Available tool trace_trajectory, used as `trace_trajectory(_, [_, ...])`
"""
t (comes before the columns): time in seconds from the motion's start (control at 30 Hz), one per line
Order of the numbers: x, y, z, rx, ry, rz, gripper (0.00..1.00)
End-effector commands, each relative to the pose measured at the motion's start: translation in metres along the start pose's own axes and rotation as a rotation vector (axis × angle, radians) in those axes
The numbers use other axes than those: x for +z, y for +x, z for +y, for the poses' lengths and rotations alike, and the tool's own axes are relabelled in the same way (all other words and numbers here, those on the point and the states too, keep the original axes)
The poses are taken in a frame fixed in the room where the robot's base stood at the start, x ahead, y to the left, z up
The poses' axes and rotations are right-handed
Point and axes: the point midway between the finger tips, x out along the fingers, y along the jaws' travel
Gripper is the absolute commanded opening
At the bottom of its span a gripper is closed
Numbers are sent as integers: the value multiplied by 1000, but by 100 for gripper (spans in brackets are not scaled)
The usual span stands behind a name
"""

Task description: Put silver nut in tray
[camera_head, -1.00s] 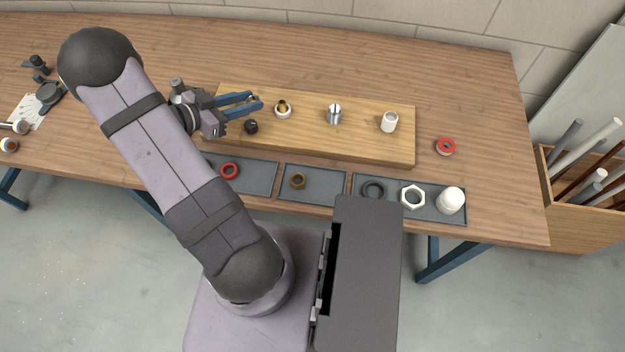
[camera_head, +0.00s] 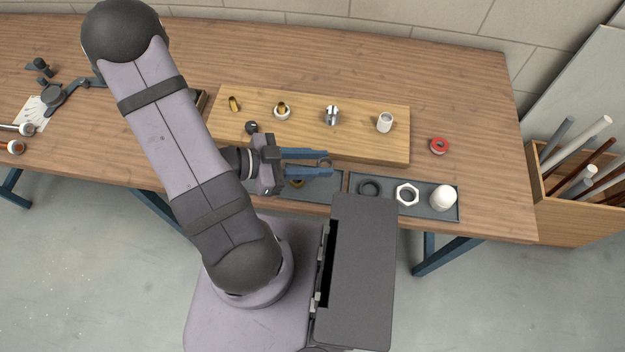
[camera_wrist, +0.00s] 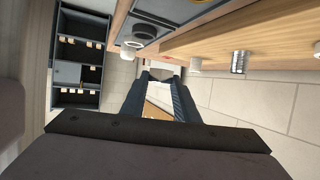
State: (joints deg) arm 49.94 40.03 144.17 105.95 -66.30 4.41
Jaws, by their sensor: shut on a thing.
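My gripper (camera_head: 325,162) is shut on the silver nut (camera_head: 325,166), a small grey ring held between its fingertips. It is over the front edge of the wooden board and the middle tray (camera_head: 332,187). The height of the nut above the tray is hard to tell. A brass ring (camera_head: 296,184) in the middle tray is partly hidden under my fingers. My arm hides the left tray.
The right tray (camera_head: 453,216) holds a black ring (camera_head: 369,188), a white nut (camera_head: 407,195) and a white cap (camera_head: 443,198). The board (camera_head: 365,146) carries several upright fittings, including a silver one (camera_head: 332,116) and a white one (camera_head: 385,122). A red ring (camera_head: 439,146) lies right of the board.

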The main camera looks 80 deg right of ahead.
Motion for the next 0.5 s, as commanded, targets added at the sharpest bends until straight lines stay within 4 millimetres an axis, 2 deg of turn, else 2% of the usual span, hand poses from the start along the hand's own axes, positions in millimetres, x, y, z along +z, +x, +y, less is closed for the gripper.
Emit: trace_trajectory(0.5, [50, 21, 0, -1, -4, 0, 1])
